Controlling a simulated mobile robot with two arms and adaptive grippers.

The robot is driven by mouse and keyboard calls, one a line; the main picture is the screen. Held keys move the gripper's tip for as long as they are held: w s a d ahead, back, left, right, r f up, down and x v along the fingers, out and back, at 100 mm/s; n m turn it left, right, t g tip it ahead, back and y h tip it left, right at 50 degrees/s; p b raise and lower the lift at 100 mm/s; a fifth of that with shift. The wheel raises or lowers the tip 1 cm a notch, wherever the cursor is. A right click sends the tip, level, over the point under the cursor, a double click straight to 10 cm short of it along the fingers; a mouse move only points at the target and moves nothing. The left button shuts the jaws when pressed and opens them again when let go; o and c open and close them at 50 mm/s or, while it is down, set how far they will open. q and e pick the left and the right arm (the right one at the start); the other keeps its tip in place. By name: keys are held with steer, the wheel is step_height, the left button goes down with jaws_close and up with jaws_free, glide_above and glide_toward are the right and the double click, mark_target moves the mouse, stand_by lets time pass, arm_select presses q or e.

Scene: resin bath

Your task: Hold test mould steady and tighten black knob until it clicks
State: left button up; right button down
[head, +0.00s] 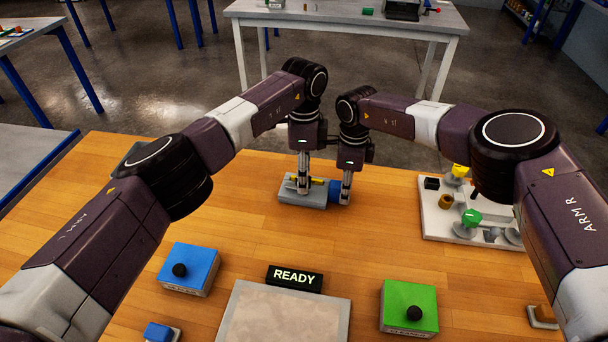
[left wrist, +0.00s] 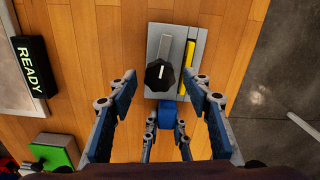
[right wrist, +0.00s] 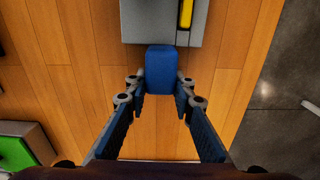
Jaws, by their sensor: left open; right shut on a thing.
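The test mould is a grey block (head: 313,201) on the wooden table, with a yellow bar (left wrist: 190,68) along one side. Its black knob (left wrist: 161,75) has a white mark and a grey bar beside it. A blue grip block (right wrist: 160,70) sticks out from the mould's side. My right gripper (head: 346,198) is shut on this blue block; its fingers lie on both sides of it. My left gripper (left wrist: 162,80) is open, pointing down over the knob, with a gap on each side. In the head view the left gripper (head: 303,188) hides the knob.
A READY sign (head: 294,278) and a pale plate (head: 240,323) lie nearer me, between a blue box (head: 200,256) and a green box (head: 422,294), each with a black ball. A white board with fittings (head: 441,221) stands right. Wood around the mould is clear.

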arm_select(q)
steer(key=shift+f, duration=0.3)
steer(key=c, duration=1.2)
steer(key=shift+o, duration=0.2)
steer(key=shift+m, duration=0.8)
steer(key=o, duration=1.2)
steer(key=shift+c, duration=0.2)
steer(key=shift+r, duration=0.1)
step_height(320, 180, up, 12)
